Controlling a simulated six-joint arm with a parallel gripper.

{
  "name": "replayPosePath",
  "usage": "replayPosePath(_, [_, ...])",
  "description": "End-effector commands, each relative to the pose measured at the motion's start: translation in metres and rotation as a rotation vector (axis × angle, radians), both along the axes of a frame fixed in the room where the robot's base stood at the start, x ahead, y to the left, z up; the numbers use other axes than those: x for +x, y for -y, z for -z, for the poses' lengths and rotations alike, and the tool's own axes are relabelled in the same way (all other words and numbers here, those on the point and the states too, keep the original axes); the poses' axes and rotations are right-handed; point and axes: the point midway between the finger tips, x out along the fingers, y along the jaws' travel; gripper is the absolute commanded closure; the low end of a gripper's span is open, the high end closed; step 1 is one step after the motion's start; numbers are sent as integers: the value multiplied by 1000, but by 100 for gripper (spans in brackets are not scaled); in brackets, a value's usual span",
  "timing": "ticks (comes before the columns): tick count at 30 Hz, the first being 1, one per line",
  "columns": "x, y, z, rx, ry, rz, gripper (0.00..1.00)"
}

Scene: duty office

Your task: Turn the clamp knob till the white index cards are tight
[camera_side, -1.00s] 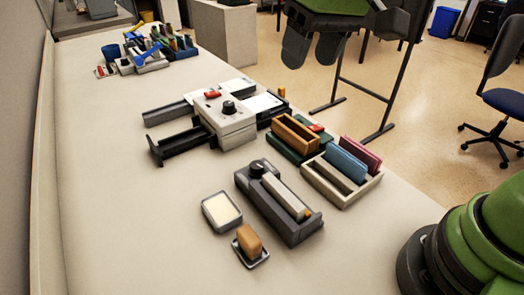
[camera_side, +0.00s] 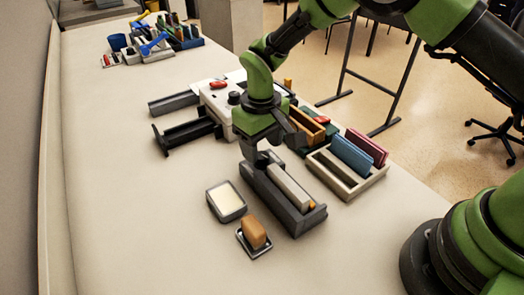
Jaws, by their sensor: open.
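The clamp (camera_side: 302,222) is a long dark grey tray near the middle of the bench. The white index cards (camera_side: 288,187) lie in it as a pale strip, with a small orange piece at the near end. I cannot tell how tight they are. My gripper (camera_side: 259,161) points down at the far end of the clamp, where the dark knob is. The gripper covers the knob, so I cannot tell whether they touch. Its jaws look open, though the fingers are small and dark here.
Close left are a cream-filled dish (camera_side: 226,201) and an orange-brown block (camera_side: 254,233) on a small tray. A divided rack (camera_side: 369,186) with blue and pink pieces stands right. Behind are a wooden box (camera_side: 307,124) and a pale machine (camera_side: 213,103).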

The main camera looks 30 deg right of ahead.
Motion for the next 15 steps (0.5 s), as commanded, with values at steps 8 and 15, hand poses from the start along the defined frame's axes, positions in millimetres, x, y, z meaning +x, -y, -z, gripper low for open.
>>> replayPosePath(8, [0,1,25,0,1,0,43])
replayPosePath(15, [0,1,26,0,1,0,43])
